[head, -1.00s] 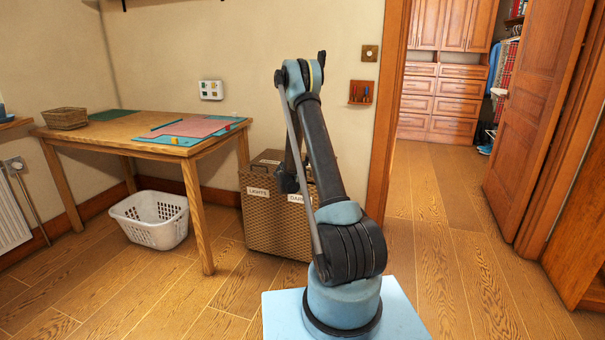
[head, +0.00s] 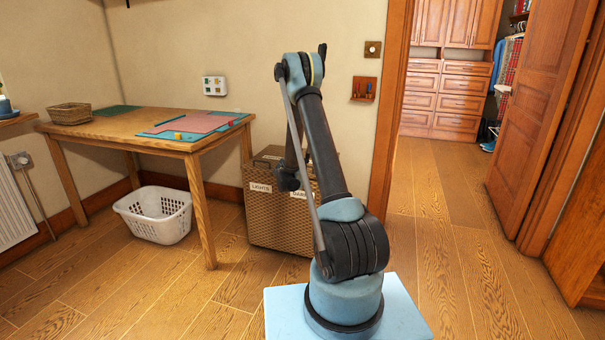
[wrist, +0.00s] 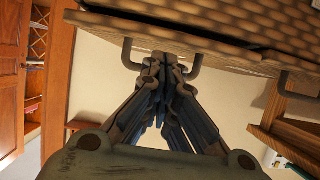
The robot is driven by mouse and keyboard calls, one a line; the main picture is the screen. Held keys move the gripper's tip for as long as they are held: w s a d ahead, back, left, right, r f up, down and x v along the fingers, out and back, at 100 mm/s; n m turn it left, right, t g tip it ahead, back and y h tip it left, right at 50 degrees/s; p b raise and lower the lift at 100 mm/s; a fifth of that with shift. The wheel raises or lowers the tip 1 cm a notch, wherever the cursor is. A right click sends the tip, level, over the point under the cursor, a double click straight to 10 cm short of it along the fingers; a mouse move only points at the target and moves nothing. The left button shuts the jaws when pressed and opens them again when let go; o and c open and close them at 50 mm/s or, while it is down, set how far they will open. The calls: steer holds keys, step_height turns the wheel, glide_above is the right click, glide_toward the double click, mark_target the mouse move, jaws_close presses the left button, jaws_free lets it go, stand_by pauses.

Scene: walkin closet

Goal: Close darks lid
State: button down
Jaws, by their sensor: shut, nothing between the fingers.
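The wicker hamper (head: 275,215) stands against the wall beside the table, with a "LIGHTS" label on its left and a partly hidden "DARKS" label (head: 299,194) on its right. My arm covers much of its right side and top. In the wrist view, a wicker lid edge (wrist: 225,44) crosses the top with a dark gap along it; a U-shaped metal handle hangs from it (wrist: 197,72). How far the darks lid is open is unclear. My gripper (wrist: 164,62) is shut and empty, its fingertips close to the lid edge, between the handle's legs; contact cannot be told.
The wooden table (head: 130,123) with mats stands left of the hamper, a white laundry basket (head: 155,214) under it. A door frame (head: 388,110) is close on the right, with an open door (head: 535,120) beyond. The wooden floor in front is clear.

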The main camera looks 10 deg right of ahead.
steer(key=v, duration=0.8)
steer(key=s+d+r+n+g+y, duration=0.1)
steer(key=s+d+r+g, duration=0.1)
steer(key=s+r, duration=0.5)
steer(key=s+d+r+g, duration=0.2)
steer(key=s+r, duration=0.1)
steer(key=s, duration=0.7)
steer(key=s+d+r+n+g+y, duration=0.1)
steer(key=s+d+r, duration=0.3)
steer(key=s, duration=0.5)
steer(key=s+a+f+n+g+y, duration=0.2)
steer(key=s+a, duration=0.1)
steer(key=s, duration=1.2)
steer(key=s+a+f+n+g+y, duration=0.1)
steer(key=s+a+f+g+y, duration=0.1)
steer(key=s, duration=1.4)
steer(key=shift+a+n+g, duration=0.3)
steer(key=shift+a+n, duration=0.1)
steer(key=shift+a, duration=0.1)
